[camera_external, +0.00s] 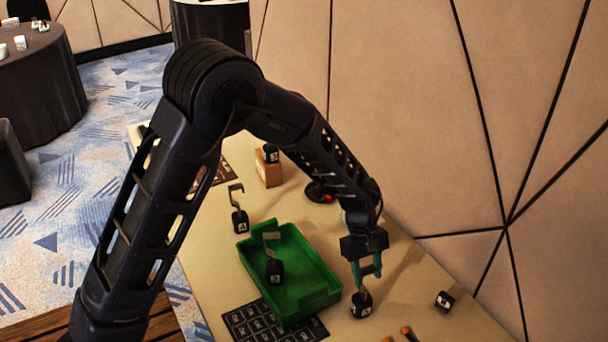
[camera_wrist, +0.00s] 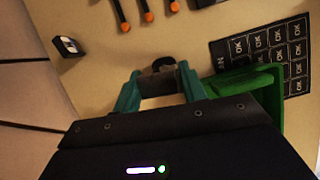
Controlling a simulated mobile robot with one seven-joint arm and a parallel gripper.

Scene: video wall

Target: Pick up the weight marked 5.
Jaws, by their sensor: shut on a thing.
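My gripper (camera_external: 367,271) is shut on the hook handle of a black weight (camera_external: 361,305), to the right of the green tray. The weight hangs below the fingers, at or just above the table; I cannot tell if it touches. Its white label is too small to read. In the wrist view the teal fingers (camera_wrist: 159,88) close around a grey handle (camera_wrist: 158,79). Other black weights are one in the green tray (camera_external: 305,258), one left of it (camera_external: 240,222), one on a wooden block (camera_external: 270,154) and one lying at right (camera_external: 444,300). Their marks are not clearly readable.
A black mat with OK squares (camera_external: 245,322) lies partly under the tray's front. Orange-tipped dark sticks (camera_external: 408,333) lie at the front edge of the view. A dark round object with a red part (camera_external: 318,192) is farther back. The panelled wall (camera_external: 420,130) borders the table's right.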

